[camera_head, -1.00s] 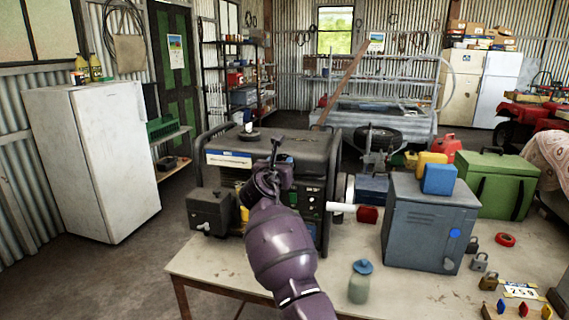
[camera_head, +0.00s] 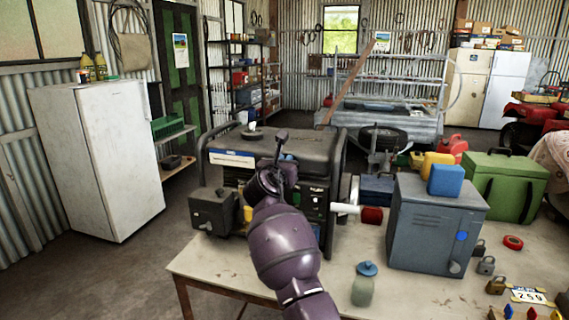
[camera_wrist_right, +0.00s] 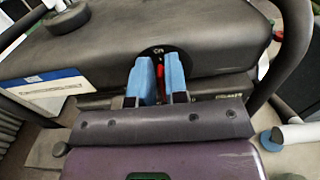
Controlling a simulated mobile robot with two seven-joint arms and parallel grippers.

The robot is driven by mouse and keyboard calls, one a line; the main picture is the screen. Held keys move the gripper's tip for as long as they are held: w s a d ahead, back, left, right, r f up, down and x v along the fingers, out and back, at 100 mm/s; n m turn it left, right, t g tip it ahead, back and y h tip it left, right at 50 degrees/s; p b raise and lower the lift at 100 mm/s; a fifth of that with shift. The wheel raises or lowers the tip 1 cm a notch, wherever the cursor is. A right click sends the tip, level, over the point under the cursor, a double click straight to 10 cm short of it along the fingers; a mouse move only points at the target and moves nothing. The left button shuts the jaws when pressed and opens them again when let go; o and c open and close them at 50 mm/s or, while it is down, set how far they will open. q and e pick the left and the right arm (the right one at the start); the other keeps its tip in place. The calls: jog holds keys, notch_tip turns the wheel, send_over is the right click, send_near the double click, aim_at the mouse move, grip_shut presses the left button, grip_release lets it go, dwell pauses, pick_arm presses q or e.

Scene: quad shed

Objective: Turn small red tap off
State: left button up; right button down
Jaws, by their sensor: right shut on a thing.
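The small red tap (camera_wrist_right: 160,70) shows as a narrow red strip between the blue fingertips in the right wrist view. It is at the edge of a dark round recess in the generator's black top (camera_wrist_right: 200,35). My right gripper (camera_wrist_right: 161,78) is shut on it, and the fingers cover most of the tap, so its angle cannot be told. In the head view my right gripper (camera_head: 283,160) is at the front upper edge of the generator (camera_head: 315,150), and the tap is hidden there. My left gripper is not in view.
The generator stands on a pale workbench (camera_head: 215,268). A grey metal box (camera_head: 420,225), a glass jar (camera_head: 363,288) and padlocks (camera_head: 486,265) are to its right. A white fridge (camera_head: 95,160) stands at the left. The bench's front middle is mostly clear.

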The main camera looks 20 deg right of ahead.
pick_arm(q)
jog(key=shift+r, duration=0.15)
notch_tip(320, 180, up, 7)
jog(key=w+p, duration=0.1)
jog(key=p, duration=0.5)
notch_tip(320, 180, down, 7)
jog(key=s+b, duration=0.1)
jog(key=b, duration=0.4)
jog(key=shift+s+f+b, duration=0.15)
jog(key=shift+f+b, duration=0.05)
jog(key=shift+b, duration=0.2)
pick_arm(e)
jog(key=m, duration=0.6)
jog(key=d+f+m, duration=0.1)
jog(key=m, duration=0.5)
jog(key=s+f+m, duration=0.1)
jog(key=m, duration=0.4)
jog(key=shift+d+m, duration=0.35)
jog(key=shift+m, duration=0.05)
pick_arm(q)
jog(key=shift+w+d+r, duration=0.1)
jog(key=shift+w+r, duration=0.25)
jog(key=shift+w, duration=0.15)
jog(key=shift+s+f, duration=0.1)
